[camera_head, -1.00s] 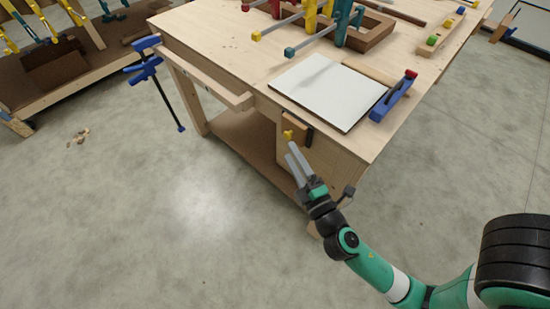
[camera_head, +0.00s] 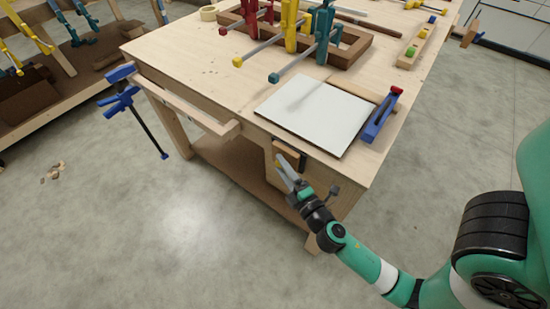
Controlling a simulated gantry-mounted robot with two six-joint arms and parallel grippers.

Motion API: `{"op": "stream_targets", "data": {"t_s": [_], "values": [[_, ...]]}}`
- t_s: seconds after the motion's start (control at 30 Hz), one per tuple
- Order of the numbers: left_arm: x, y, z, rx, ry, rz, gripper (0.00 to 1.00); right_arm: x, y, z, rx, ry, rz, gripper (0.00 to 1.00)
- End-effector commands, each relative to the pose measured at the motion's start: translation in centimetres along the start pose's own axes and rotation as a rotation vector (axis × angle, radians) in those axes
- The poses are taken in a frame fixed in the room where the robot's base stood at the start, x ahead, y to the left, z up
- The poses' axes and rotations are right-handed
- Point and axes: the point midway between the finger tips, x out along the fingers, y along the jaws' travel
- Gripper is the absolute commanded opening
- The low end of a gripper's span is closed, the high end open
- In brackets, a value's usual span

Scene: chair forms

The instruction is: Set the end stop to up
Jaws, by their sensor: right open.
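A small wooden block (camera_head: 289,149), with a dark bracket at its right, is on the bench's near side, just below the top's edge. It appears to be the end stop, and it hangs below the level of the bench top. A yellow knob on its front is mostly hidden by my right gripper. My right gripper (camera_head: 283,167) is open, its grey fingers pointing up at the knob and lower part of the block. I cannot tell whether the fingers touch it. My left gripper is not in view.
The wooden bench (camera_head: 190,72) carries a white board (camera_head: 313,112), a blue tool with a red end (camera_head: 381,116) and several coloured clamps (camera_head: 290,30) at the back. A blue clamp (camera_head: 122,100) hangs at the left corner.

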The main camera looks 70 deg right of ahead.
Motion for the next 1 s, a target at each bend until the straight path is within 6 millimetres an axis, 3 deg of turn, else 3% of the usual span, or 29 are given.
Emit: {"op": "stream_targets", "data": {"t_s": [0.3, 0.67, 1.0], "values": [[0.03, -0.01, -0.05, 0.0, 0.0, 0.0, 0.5, 0.2, -0.03, 0.05, 0.0, 0.0, 0.0, 0.63], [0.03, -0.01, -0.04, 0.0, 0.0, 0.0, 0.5, 0.19, -0.01, 0.04, 0.0, 0.0, 0.0, 0.0], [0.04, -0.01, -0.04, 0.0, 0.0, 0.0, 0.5, 0.19, -0.01, 0.04, 0.0, 0.0, 0.0, 0.0]]}}
